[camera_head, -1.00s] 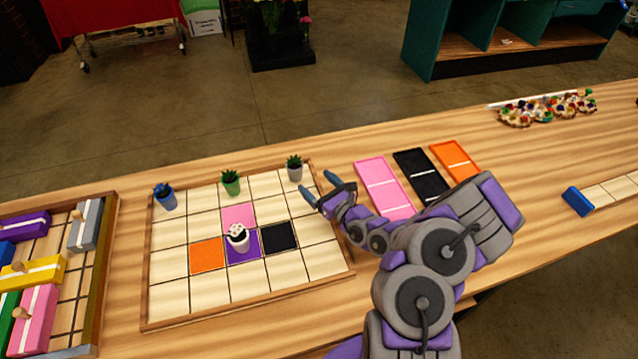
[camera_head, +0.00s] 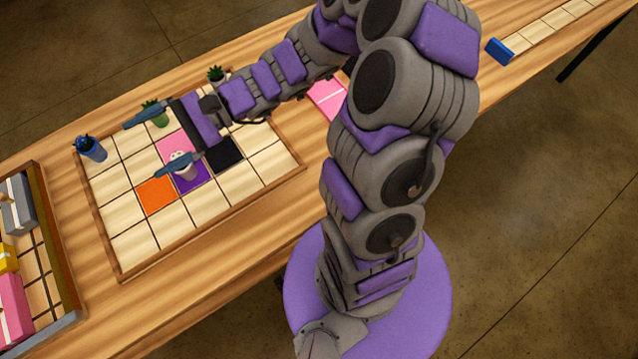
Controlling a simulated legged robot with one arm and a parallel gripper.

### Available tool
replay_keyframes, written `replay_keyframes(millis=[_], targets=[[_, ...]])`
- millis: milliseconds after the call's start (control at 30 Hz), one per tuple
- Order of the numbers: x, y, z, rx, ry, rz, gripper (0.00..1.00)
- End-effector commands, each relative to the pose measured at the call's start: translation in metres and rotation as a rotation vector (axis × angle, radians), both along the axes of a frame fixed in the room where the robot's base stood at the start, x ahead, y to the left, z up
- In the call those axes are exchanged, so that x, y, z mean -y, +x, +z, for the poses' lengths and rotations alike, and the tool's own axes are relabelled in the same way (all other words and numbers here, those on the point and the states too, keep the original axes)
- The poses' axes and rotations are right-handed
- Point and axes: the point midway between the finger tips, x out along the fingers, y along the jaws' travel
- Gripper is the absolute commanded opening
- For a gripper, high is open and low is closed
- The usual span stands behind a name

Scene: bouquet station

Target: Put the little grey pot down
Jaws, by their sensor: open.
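The little grey pot (camera_head: 217,77) with a dark green plant stands upright at the back right corner of the wooden grid tray (camera_head: 190,254). The arm partly covers the area just below it. My gripper (camera_head: 144,147) is open, with its two blue-grey fingers pointing left over the tray. It is to the left of and nearer than the grey pot, apart from it, with nothing seen between the fingers.
A green pot (camera_head: 158,118) and a blue pot (camera_head: 92,150) stand along the tray's back edge. Orange (camera_head: 157,196) and black (camera_head: 225,154) tiles lie in the grid. A pink panel (camera_head: 327,98) lies right of the tray. The tray's front squares are clear. A block tray stands left.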

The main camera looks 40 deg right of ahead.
Motion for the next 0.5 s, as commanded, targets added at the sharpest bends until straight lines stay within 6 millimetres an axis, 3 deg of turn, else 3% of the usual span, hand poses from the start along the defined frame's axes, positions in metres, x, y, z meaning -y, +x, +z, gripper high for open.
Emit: replay_keyframes(millis=[100, 233, 367, 500], targets=[[-0.01, -0.052, 0.003, 0.104, -0.141, 0.17, 0.89], [-0.006, -0.103, -0.005, 0.199, -0.31, 0.338, 0.89], [0.013, -0.145, -0.018, 0.283, -0.498, 0.484, 0.89], [0.047, -0.179, -0.03, 0.364, -0.717, 0.613, 0.89]])
